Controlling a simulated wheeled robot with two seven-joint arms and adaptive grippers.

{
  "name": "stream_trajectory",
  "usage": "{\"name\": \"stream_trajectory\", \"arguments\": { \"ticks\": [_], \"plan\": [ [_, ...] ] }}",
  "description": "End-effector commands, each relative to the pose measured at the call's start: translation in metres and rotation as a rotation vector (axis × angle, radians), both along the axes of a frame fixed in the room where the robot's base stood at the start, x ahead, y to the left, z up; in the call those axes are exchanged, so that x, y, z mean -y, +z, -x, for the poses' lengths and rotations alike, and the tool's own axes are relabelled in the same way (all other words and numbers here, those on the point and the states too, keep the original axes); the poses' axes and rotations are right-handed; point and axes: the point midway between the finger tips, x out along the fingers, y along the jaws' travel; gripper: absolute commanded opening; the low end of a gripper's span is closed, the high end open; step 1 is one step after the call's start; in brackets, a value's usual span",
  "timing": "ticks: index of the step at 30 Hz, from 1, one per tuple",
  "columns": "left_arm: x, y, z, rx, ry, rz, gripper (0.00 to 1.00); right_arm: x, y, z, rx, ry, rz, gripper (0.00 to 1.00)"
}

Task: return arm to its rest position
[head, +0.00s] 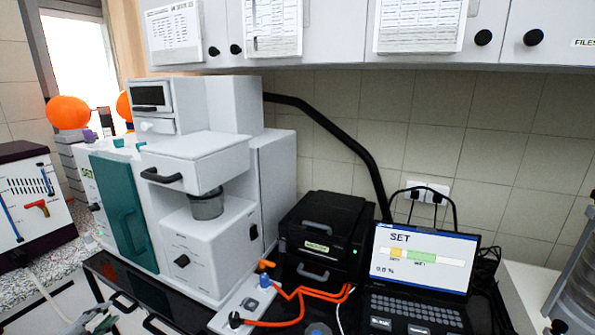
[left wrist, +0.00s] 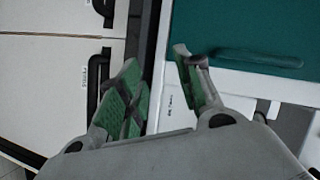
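My left gripper (head: 98,322) shows at the bottom left edge of the head view, low in front of the black bench edge. In the left wrist view its two green-padded fingers (left wrist: 160,90) stand apart with nothing between them. Below them I see drawer fronts with black handles and the white machine with its teal door. The gripper looks clear of these, though the exact gap is hard to judge. My right gripper is in neither view.
The white sieve shaker machine (head: 200,235) with a teal door (head: 125,215) stands on the black bench. A black box (head: 322,240), a laptop (head: 420,275) and orange tubes (head: 290,292) are to its right. Wall cabinets (head: 330,30) hang above. Drawers (left wrist: 60,80) lie below the bench.

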Motion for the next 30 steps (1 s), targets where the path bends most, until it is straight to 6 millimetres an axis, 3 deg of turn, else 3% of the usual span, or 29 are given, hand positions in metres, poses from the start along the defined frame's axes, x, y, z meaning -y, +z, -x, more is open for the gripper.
{"name": "stream_trajectory", "arguments": {
  "ticks": [6,15,24,30],
  "plan": [
    [-0.058,-0.076,0.04,-0.134,0.176,0.067,0.35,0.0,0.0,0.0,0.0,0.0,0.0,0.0],
    [-0.107,-0.18,0.118,-0.304,0.395,0.152,0.35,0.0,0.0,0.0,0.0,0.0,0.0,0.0],
    [-0.124,-0.279,0.213,-0.469,0.59,0.232,0.35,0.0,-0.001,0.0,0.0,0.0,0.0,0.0],
    [-0.114,-0.342,0.281,-0.583,0.702,0.281,0.35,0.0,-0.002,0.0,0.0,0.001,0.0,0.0]
  ]
}}
